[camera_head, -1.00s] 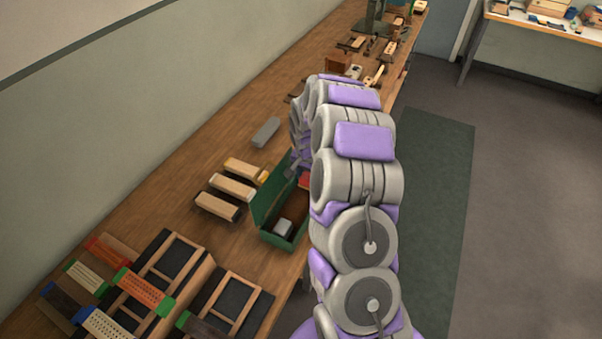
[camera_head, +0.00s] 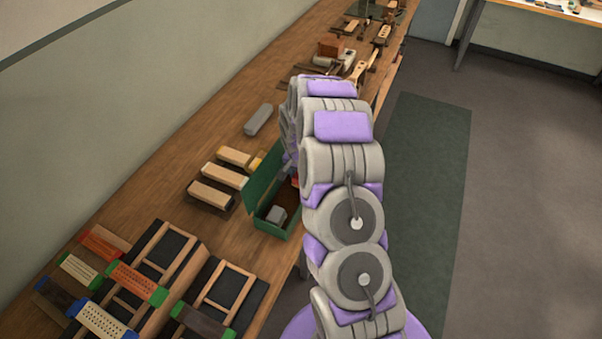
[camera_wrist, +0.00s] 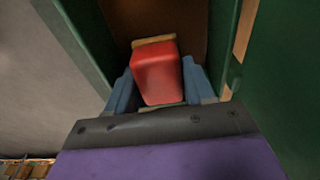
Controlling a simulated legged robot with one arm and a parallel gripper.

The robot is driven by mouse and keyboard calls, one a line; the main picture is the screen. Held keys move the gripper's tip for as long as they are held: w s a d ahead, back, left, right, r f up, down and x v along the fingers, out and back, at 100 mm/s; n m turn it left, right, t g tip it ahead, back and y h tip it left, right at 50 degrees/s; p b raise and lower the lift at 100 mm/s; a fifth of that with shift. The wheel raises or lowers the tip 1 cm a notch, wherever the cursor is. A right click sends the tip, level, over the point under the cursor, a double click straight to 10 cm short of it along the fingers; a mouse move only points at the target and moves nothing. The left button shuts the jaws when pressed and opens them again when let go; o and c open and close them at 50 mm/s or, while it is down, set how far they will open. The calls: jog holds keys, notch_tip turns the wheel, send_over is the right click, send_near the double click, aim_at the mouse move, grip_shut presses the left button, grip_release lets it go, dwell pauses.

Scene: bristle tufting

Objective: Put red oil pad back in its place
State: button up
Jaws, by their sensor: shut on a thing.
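The red oil pad (camera_wrist: 157,76) shows in the wrist view as a red block with a tan edge. My gripper (camera_wrist: 160,88) is shut on it, with a blue-grey finger on each side. The pad is at or inside the green box (camera_head: 264,181), whose green walls stand on both sides in the wrist view (camera_wrist: 228,45). I cannot tell whether the pad touches the box floor. In the head view my arm covers most of the gripper, and only a small bit of red shows at the box's right end.
A grey block (camera_head: 275,214) lies in the near end of the box. Several wooden blocks (camera_head: 224,174) lie left of the box, and a longer grey block (camera_head: 259,119) lies behind them. Brushes and framed trays (camera_head: 162,262) fill the near bench (camera_head: 165,176).

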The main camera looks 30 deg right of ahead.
jog(key=shift+w+a+r, duration=0.1)
jog(key=shift+a+r, duration=0.1)
jog(key=shift+a, duration=0.65)
jog(key=shift+d+f, duration=0.35)
jog(key=shift+d, duration=0.4)
jog(key=shift+a+f, duration=0.2)
jog(key=shift+a, duration=0.45)
jog(key=o, duration=1)
jog(key=shift+d+f, duration=0.1)
jog(key=shift+d, duration=0.15)
jog(key=shift+o, duration=1.4)
jog(key=shift+d, duration=0.25)
jog(key=shift+o, duration=1)
jog(key=shift+a, duration=0.2)
jog(key=shift+a, duration=0.1)
jog(key=shift+o, duration=0.2)
